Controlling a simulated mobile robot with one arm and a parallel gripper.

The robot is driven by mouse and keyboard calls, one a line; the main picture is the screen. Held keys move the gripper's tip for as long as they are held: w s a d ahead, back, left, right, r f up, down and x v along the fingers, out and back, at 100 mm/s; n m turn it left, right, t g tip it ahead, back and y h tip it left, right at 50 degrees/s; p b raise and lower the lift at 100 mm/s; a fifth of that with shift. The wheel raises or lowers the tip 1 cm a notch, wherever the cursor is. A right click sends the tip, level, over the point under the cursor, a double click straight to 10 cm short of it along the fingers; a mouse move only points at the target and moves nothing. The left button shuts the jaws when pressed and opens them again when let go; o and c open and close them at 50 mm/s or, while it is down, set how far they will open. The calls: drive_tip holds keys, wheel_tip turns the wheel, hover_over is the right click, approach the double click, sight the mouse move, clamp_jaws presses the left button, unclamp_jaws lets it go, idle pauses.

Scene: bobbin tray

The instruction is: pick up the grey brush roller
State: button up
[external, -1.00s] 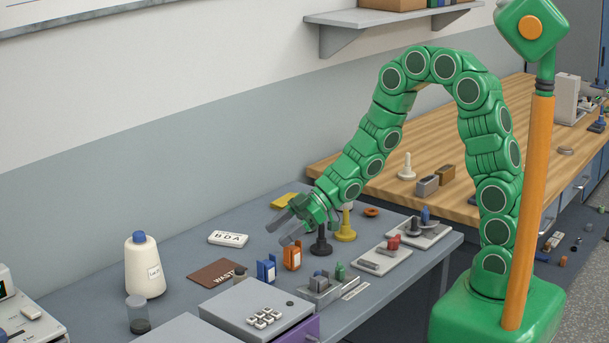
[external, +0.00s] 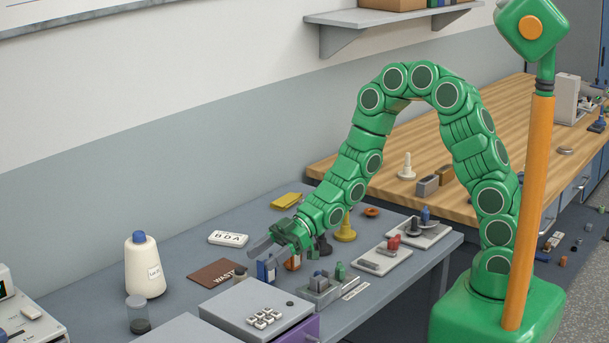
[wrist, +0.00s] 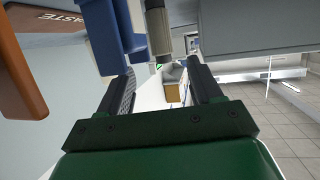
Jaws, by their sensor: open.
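A small grey-beige cylinder (external: 240,273), which looks like the grey brush roller, stands beside the brown WASTE mat, behind the grey box. In the wrist view a grey cylinder (wrist: 158,32) shows at the top centre, beyond and between my fingers, apart from them. I cannot be sure it is a brush roller. My gripper (external: 261,251) is open and empty, above the table near the blue holder (external: 266,270). It also shows open in the wrist view (wrist: 160,72). The blue holder (wrist: 115,35) is close by the left finger there.
A grey box (external: 258,306) with white keys and a small tray (external: 322,290) stand in front. A cream bottle (external: 146,267) and clear jar (external: 138,315) stand left.

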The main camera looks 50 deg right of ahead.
drive_tip(key=shift+x, duration=3.15)
drive_tip(key=shift+s+f, duration=0.1)
drive_tip(key=c, duration=1.1)
drive_tip(key=shift+c, duration=0.2)
